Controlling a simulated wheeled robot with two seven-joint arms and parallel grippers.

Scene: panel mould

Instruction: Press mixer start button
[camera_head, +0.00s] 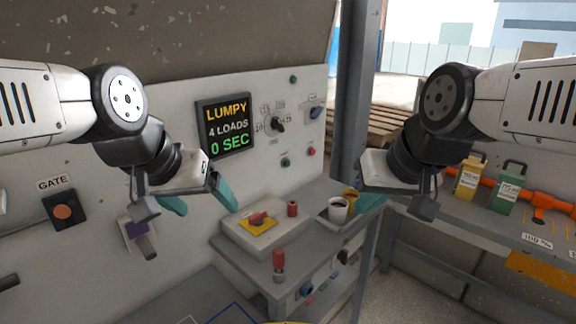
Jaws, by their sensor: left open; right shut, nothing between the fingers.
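The wall panel (262,178) carries a screen (226,126) reading "LUMPY", "4 LOADS", "0 SEC". Right of the screen are a rotary dial (277,125), a small green button (286,162), a small red button (311,152), a blue switch (315,113) and a green button or lamp (293,79) higher up. I cannot read which one is the mixer start button. My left gripper (197,198) is open and empty, with teal fingertips, below the screen and left of these buttons. My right gripper (368,202) is shut and empty, right of the panel near the cup.
A GATE button (62,212) is at left. Yellow (468,180) and green (508,190) containers stand on the right bench.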

